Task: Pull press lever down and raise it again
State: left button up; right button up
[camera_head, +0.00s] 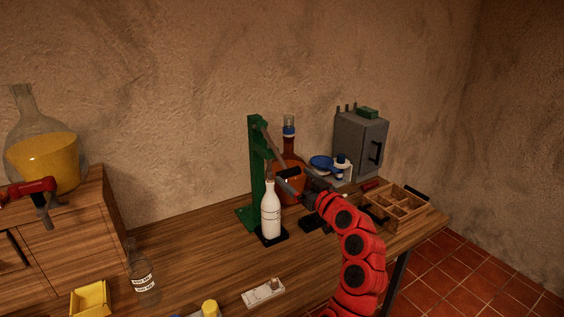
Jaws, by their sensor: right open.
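The green press (256,185) stands upright on the wooden table against the wall. Its thin grey lever (268,139) slopes from the top of the post down to the right, toward my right gripper. A white bottle (270,212) stands upright in front of the post on a black pad. My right gripper (289,181) is open at the lower end of the lever, by a black part that looks like its handle. Whether the fingers touch it I cannot tell. My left gripper (45,217) hangs at the far left, away from the press, its fingers not clear.
An amber bottle (288,160) stands close behind my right gripper. A blue-pan scale, a grey cabinet (358,142) and a wooden divided tray (397,206) are at the right. A clear bottle (142,275) and yellow bin (90,298) are at front left. The table left of the press is clear.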

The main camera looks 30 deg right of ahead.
aim_at(282, 166)
jog(key=w, duration=0.2)
jog(key=w+p, duration=0.1)
jog(key=w, duration=0.2)
jog(key=w+p, duration=0.1)
jog(key=w, duration=0.2)
jog(key=shift+a, duration=0.3)
grip_shut()
